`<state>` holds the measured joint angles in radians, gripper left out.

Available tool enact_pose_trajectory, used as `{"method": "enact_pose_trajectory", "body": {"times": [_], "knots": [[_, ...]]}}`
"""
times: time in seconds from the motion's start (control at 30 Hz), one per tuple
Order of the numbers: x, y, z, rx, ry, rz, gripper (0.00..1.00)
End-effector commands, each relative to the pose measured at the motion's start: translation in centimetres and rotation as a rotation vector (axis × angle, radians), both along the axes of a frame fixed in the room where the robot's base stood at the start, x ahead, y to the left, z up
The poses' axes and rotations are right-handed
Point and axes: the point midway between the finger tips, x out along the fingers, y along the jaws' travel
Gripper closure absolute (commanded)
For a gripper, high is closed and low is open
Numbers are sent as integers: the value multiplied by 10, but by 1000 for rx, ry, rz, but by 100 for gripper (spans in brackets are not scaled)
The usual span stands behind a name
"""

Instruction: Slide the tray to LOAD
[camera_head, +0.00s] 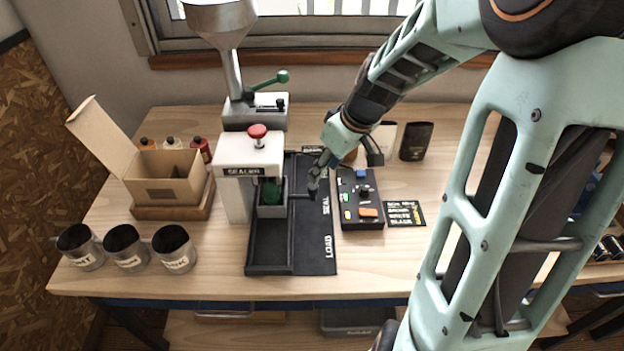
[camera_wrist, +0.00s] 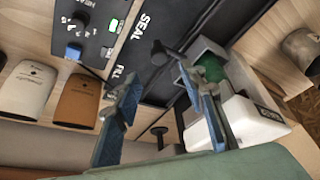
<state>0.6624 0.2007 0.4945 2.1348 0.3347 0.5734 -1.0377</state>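The tray (camera_head: 272,211) is a small grey box holding a green item. It sits in a dark track (camera_head: 270,262) under the front of the white sealer (camera_head: 248,155), near the SEAL marking. It also shows in the wrist view (camera_wrist: 203,48). A rod with a dark knob (camera_head: 313,187) sticks out to the right of the tray. The LOAD marking (camera_head: 328,246) is at the track's near end. My gripper (camera_head: 318,176) is at the knob. In the wrist view my fingers (camera_wrist: 157,78) are apart, with the knob (camera_wrist: 159,52) between or just beyond their tips; contact is unclear.
A control box (camera_head: 358,200) stands close to the right of the track. Several metal cups (camera_head: 125,247) and an open carton (camera_head: 165,185) are at the left. Pouches (camera_head: 416,141) stand behind at the right. The track's near end looks empty.

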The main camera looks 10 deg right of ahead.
Motion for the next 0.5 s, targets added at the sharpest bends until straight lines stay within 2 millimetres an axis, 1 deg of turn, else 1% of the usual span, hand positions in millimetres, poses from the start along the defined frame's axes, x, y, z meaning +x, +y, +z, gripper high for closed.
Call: {"method": "enact_pose_trajectory", "body": {"times": [0.03, 0.2, 0.4, 0.5], "knots": [[2, 3, -9, 3, 3, 2, 62], [11, 10, -36, 2, 4, 3, 62], [21, 15, -63, 1, 2, 2, 62], [25, 17, -72, -1, 1, 0, 62]]}}
